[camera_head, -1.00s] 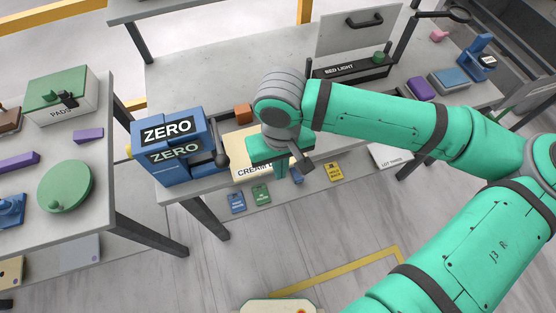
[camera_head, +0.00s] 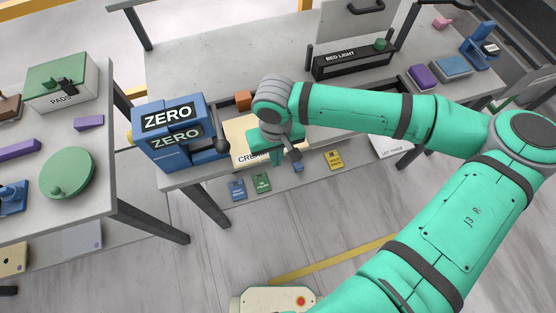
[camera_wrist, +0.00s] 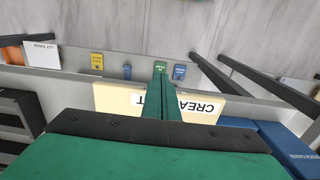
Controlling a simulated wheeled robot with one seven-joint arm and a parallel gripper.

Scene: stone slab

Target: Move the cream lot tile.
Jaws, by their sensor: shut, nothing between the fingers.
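The cream lot tile (camera_head: 238,132) is a flat, pale panel at the front edge of the stone bench, right of the blue ZERO box. Its white label reads "CREAM", with the rest covered by my gripper (camera_head: 277,157). In the wrist view the tile (camera_wrist: 115,97) lies behind my gripper's fingers (camera_wrist: 161,75), which cross the middle of its label. The fingers are together and hold nothing. Whether they touch the tile cannot be told, and the tile's middle and right part are hidden in the head view.
The blue ZERO box (camera_head: 170,138) stands close left of the tile, with an orange block (camera_head: 242,97) behind. The BED LIGHT unit (camera_head: 350,60) stands further back. The bench's back left is clear.

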